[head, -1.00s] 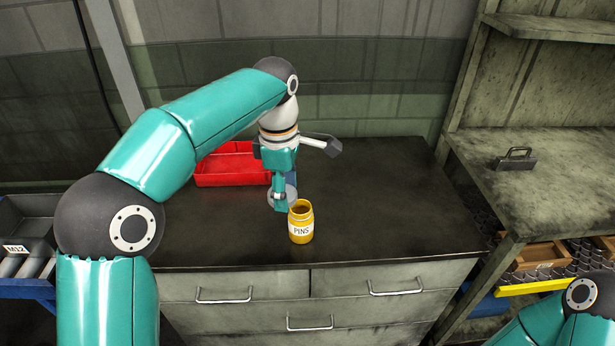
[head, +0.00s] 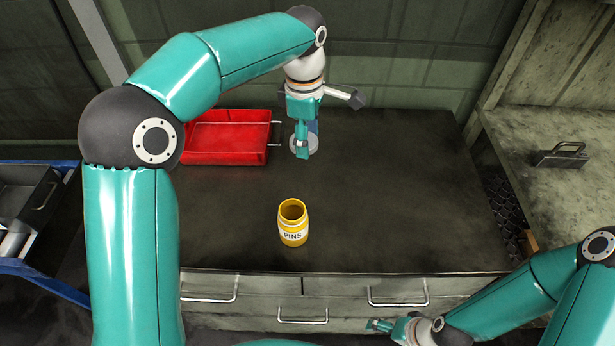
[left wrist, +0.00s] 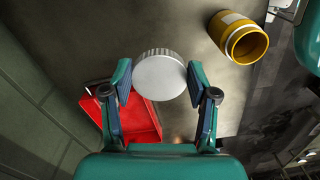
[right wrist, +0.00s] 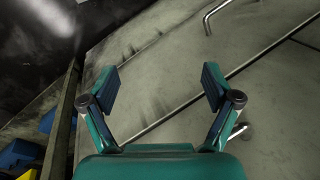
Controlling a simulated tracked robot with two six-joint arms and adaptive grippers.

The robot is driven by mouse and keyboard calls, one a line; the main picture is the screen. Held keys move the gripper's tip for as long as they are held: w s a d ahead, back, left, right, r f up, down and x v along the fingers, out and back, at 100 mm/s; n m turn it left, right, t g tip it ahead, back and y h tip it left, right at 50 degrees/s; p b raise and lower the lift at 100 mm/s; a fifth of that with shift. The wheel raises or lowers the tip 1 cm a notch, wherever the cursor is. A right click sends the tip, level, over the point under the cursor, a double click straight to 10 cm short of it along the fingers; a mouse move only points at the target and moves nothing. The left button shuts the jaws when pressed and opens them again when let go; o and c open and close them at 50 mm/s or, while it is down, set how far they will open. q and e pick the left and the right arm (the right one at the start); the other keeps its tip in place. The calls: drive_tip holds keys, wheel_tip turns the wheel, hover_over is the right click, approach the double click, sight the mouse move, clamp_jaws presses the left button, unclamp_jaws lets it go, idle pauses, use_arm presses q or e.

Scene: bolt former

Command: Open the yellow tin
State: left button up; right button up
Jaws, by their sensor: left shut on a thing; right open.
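The yellow tin (head: 293,224), labelled PINS, stands upright and uncovered near the front of the dark bench top. Its open mouth also shows in the left wrist view (left wrist: 240,40). My left gripper (head: 302,146) is shut on a round grey lid (left wrist: 160,75) with a ridged edge. It holds the lid above the bench, behind the tin and apart from it. My right gripper (right wrist: 160,88) is open and empty, low in front of the drawers; in the head view only part of it shows at the bottom.
A red tray (head: 226,138) sits at the back left of the bench. Drawers with metal handles (head: 398,293) form the bench front. A side bench at right holds a grey handled block (head: 563,154). The bench top right of the tin is clear.

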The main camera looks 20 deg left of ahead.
sight(307, 190)
use_arm(q)
wheel_tip(307, 190, down, 16)
drive_tip(key=shift+r+p, duration=0.2)
drive_tip(key=shift+p, duration=0.25)
drive_tip(key=shift+f, duration=0.1)
drive_tip(key=o, duration=1.3)
wheel_tip(307, 190, up, 12)
drive_tip(key=shift+a+b, duration=0.25)
drive_tip(key=shift+b, duration=0.1)
